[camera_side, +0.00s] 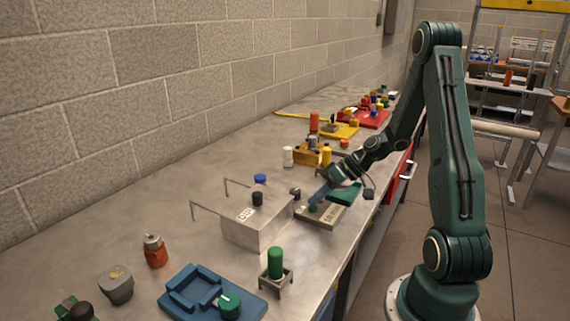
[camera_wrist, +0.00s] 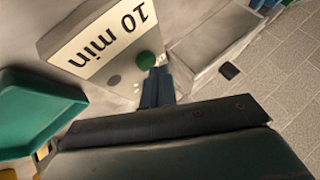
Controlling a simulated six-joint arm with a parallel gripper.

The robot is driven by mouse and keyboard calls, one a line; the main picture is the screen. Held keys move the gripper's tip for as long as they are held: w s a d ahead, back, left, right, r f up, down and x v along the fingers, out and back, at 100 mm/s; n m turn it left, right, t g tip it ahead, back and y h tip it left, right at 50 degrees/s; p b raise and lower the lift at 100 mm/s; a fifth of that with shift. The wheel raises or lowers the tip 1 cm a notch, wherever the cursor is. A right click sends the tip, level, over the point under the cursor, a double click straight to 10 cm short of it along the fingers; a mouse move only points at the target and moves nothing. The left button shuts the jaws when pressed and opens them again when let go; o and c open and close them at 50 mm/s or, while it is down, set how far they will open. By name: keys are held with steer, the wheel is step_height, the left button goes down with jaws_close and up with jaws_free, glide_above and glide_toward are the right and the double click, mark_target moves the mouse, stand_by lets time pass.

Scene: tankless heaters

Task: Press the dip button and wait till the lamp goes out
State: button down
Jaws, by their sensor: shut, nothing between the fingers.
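A flat grey box with a cream "10 min" label (camera_side: 330,216) sits near the front edge of the bench, and the label fills the upper left of the wrist view (camera_wrist: 95,45). A round green button (camera_wrist: 146,58) stands on the box. A dark grey disc (camera_wrist: 113,80) and small pale dots (camera_wrist: 137,87) are beside it; I cannot tell which is the lamp, and nothing there looks lit. My gripper (camera_wrist: 160,70), with blue fingers, is shut and empty. Its tips are right beside the green button; I cannot tell whether they touch it. In the side view my gripper (camera_side: 314,201) points down at the box.
A steel box with wire handles (camera_side: 250,226) stands just left of the label box. A green tray (camera_side: 345,193) lies close behind it, also at left in the wrist view (camera_wrist: 30,112). A green cylinder (camera_side: 275,262) and a blue tray (camera_side: 180,291) are nearer the camera.

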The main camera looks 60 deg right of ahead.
mark_target(317, 206)
steer(key=shift+f, duration=0.4)
stand_by(0.5)
steer(key=shift+r, duration=0.9)
stand_by(0.4)
steer(key=shift+r, duration=2.5)
